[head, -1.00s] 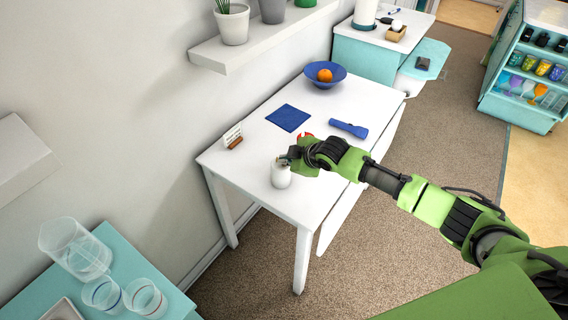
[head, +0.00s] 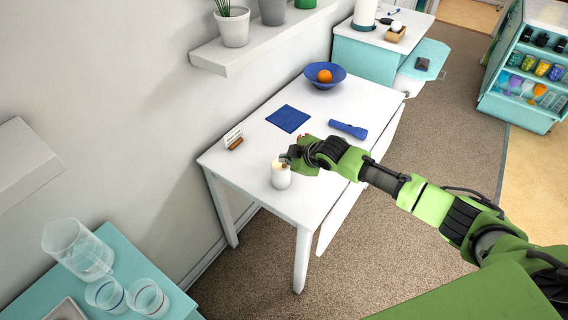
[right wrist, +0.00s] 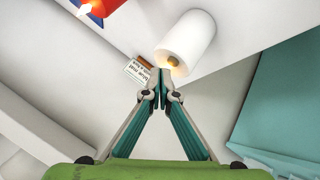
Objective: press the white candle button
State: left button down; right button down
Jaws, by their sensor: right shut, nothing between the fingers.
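The white candle (head: 281,178) stands upright near the front edge of the white table. A warm yellow-orange tip shows at its top; the white candle also fills the upper middle of the right wrist view (right wrist: 190,38). My right gripper (head: 287,157) is just above and beside the candle's top. In the right wrist view my right gripper (right wrist: 160,92) has its fingertips together with nothing between them, close to the candle's tip. No separate button can be made out. My left gripper is not in view.
On the table (head: 325,108) are a small card in a wooden holder (head: 234,141), a blue cloth (head: 288,119), a blue flashlight (head: 348,130) and a blue bowl (head: 325,80) with an orange. A red object (right wrist: 108,9) with a glowing tip shows in the right wrist view.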

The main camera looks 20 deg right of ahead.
aim_at(285, 167)
notch_tip(285, 167, up, 6)
jog(key=p, duration=0.5)
jog(key=shift+p, duration=0.35)
jog(key=shift+f, duration=0.1)
dwell(1.0)
